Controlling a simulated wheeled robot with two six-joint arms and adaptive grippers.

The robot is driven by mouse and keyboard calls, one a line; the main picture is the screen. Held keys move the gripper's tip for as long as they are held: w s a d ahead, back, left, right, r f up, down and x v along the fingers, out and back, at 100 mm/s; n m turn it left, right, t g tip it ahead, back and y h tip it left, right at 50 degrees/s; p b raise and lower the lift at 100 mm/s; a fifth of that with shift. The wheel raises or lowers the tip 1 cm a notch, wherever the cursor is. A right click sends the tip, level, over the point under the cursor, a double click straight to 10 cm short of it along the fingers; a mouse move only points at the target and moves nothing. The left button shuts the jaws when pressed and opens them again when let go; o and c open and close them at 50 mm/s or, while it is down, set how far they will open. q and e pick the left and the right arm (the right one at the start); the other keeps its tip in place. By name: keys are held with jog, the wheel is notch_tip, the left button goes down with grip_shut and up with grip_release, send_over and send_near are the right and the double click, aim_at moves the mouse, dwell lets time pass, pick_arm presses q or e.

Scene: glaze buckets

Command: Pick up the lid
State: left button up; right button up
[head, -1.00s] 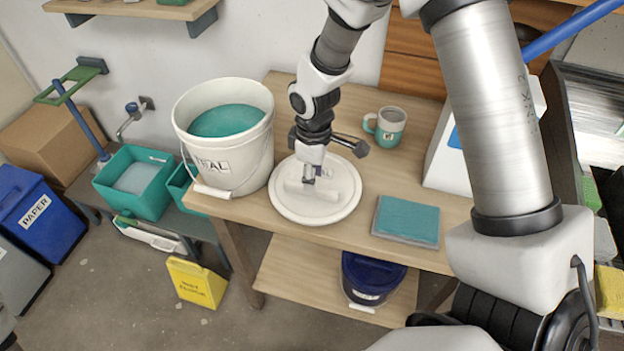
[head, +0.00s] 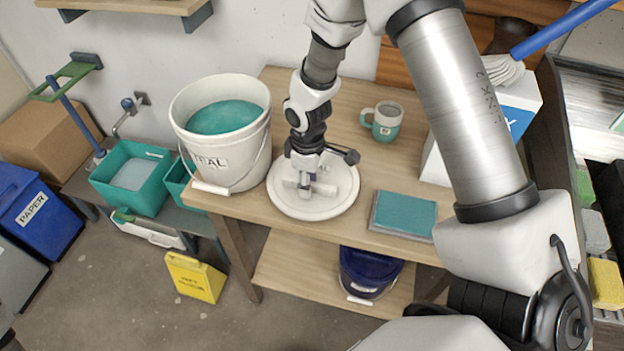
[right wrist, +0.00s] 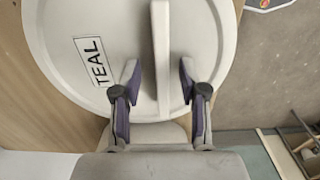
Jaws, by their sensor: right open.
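The round white lid (head: 335,208) lies flat on the wooden table, right of the open white TEAL bucket (head: 222,150) of teal glaze. In the right wrist view the lid (right wrist: 95,20) shows a TEAL label and a raised straight handle bar (right wrist: 161,50). My right gripper (head: 305,190) is over the lid. In the right wrist view my right gripper (right wrist: 158,82) is open, with one finger on each side of the bar and a gap on both sides. My left gripper is not in view.
A teal and white mug (head: 384,122) stands behind the lid. A teal sponge-like pad (head: 404,213) lies to its right on the table. A white box (head: 516,110) stands farther right. A dark blue bucket (head: 368,272) sits on the shelf below.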

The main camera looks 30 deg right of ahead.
jog(key=shift+s, duration=0.15)
jog(key=shift+s+r, duration=0.15)
jog(key=shift+c, duration=1.3)
grip_shut()
